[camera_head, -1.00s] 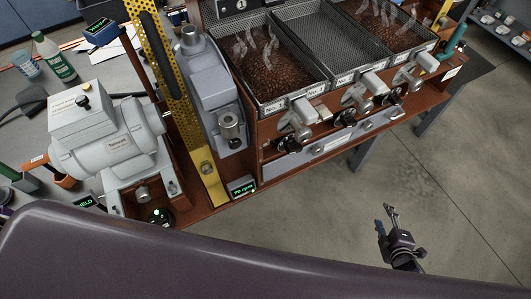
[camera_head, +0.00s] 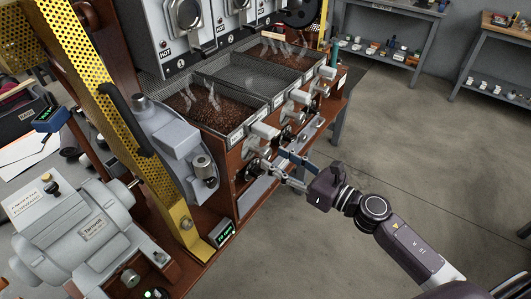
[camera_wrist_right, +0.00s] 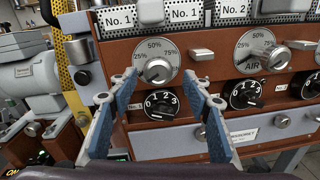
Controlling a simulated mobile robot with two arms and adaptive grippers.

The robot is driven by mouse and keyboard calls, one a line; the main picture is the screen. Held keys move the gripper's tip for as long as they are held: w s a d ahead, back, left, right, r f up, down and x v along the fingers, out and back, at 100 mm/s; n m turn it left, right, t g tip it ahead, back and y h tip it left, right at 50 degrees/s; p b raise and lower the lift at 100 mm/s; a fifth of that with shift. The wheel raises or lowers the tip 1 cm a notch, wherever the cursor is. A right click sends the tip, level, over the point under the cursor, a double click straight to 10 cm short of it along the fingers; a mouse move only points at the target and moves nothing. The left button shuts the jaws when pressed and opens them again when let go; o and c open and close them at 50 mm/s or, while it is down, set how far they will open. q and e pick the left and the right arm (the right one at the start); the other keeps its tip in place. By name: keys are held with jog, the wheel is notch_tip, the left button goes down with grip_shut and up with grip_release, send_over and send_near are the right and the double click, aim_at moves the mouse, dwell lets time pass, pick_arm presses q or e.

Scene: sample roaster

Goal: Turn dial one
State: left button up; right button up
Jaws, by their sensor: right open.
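The lower left dial (camera_wrist_right: 161,103) in the right wrist view is black, marked 0 to 3, and partly covers the brown front panel. In the head view this dial (camera_head: 251,172) shows small below the left roaster tray. My right gripper (camera_head: 274,160) is open and empty in front of the panel. In the right wrist view its two blue-grey fingers (camera_wrist_right: 160,80) stand one on each side of the dial, apart from it. A silver knob (camera_wrist_right: 157,70) with a percent scale sits just above the dial. My left gripper is not in view.
A second black dial (camera_wrist_right: 245,94) and an AIR knob (camera_wrist_right: 250,63) sit to the right on the panel. Trays of beans (camera_head: 207,103) are above. A grey motor (camera_head: 85,232) and a yellow perforated guard (camera_head: 120,130) stand left.

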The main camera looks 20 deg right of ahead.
aim_at(269, 156)
jog(key=p+x, duration=0.1)
jog(key=x, duration=0.2)
jog(key=shift+a+r, duration=0.15)
jog(key=shift+a, duration=0.05)
jog(key=shift+w+a, duration=0.15)
jog(key=shift+w, duration=0.15)
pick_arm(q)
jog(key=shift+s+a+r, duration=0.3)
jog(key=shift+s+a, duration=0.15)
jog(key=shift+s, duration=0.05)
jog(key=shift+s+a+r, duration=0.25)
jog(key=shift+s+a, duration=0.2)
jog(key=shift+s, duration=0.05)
pick_arm(e)
jog(key=shift+c, duration=0.4)
jog(key=c, duration=0.8)
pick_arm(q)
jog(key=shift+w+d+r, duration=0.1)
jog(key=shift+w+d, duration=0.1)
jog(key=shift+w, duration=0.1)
pick_arm(e)
jog(key=shift+c, duration=1.4)
